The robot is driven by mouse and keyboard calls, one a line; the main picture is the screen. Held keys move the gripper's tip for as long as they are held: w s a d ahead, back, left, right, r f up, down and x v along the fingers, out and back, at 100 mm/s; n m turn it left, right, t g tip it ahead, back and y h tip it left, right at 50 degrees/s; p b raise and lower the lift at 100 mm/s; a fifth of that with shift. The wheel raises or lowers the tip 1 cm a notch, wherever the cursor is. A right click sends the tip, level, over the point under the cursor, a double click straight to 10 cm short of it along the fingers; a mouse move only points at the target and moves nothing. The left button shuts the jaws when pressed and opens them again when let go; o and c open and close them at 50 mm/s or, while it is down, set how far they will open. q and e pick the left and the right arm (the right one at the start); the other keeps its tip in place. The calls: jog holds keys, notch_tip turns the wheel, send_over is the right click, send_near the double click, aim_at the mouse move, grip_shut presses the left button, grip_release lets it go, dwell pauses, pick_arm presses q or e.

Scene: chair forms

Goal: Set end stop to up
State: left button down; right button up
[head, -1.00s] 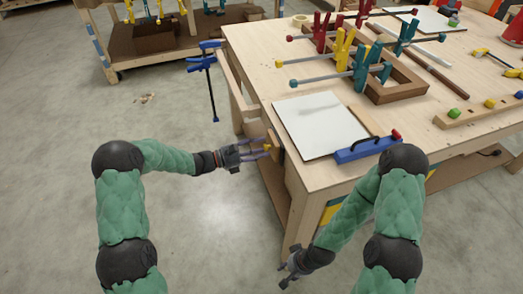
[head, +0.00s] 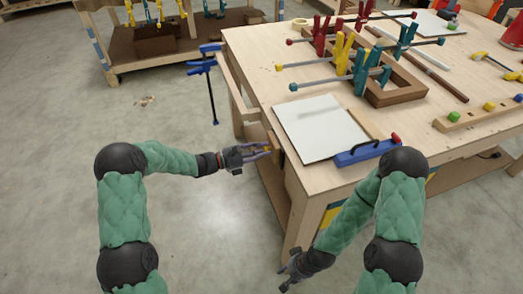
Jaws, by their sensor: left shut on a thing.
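A small wooden block (head: 275,146), which looks like the end stop, sits at the left side of the workbench (head: 250,68), near the front corner. A small yellow part (head: 267,149) shows at its outer face. My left gripper (head: 265,151) reaches it from the left, its fingers shut on the yellow part. The fingers cover much of that part, so its exact shape and setting are hard to tell. My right gripper (head: 283,279) hangs low in front of the bench, away from the stop. Its fingers are too small and dark to read.
A white board (head: 318,129) and a blue tool with a red knob (head: 367,153) lie near the bench's front corner. Clamps hold a wooden frame (head: 405,91) farther back. A blue clamp (head: 210,90) hangs at the left edge.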

aim_at(271, 141)
pick_arm(q)
notch_tip(271, 141, up, 3)
jog(key=shift+r+p, duration=0.2)
jog(key=shift+p, duration=0.8)
jog(key=shift+w, duration=0.1)
jog(key=shift+r, duration=0.1)
jog(key=c, duration=1)
grip_release()
jog(key=shift+c, duration=0.2)
jog(key=v, duration=1.2)
